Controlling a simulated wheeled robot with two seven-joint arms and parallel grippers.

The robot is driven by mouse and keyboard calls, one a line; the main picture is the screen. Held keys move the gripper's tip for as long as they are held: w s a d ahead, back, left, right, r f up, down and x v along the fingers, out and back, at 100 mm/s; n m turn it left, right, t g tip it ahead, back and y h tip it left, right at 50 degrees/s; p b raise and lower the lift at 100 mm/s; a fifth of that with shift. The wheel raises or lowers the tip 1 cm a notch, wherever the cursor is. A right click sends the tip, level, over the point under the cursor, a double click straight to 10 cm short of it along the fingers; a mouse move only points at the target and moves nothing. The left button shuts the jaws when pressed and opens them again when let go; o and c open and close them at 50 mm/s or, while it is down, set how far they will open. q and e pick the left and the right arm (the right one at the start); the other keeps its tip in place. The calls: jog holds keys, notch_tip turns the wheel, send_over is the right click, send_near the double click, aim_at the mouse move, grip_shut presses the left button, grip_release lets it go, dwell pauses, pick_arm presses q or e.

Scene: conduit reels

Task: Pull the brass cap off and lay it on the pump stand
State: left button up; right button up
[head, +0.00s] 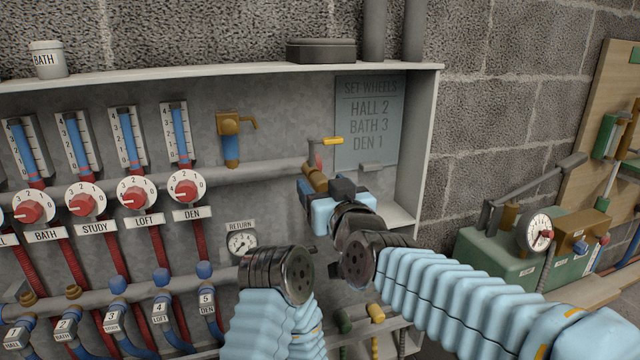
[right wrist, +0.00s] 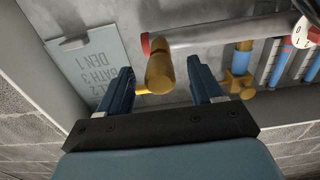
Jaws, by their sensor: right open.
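The brass cap (head: 314,178) sits at the right end of the upper grey pipe, next to a red collar. In the right wrist view the brass cap (right wrist: 160,73) shows end-on between the two dark blue fingers. My right gripper (head: 323,189) is open around it; it also shows in the right wrist view (right wrist: 161,76), with a gap between the cap and each finger. The pump stand seems to be the green unit (head: 485,262) at the right, with a round gauge (head: 537,232) and a brass block. My left gripper is not visible.
A yellow lever (head: 333,141) sticks out just above the cap. The cabinet's right wall (head: 420,140) stands between the cap and the green unit. A grey sign (head: 368,120) hangs behind. Dials, red hoses and a return gauge (head: 242,243) fill the left.

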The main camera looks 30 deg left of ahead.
aim_at(324, 189)
dwell(0.4)
grip_shut()
jog(key=shift+b+v, duration=0.75)
jog(key=shift+v, duration=2.25)
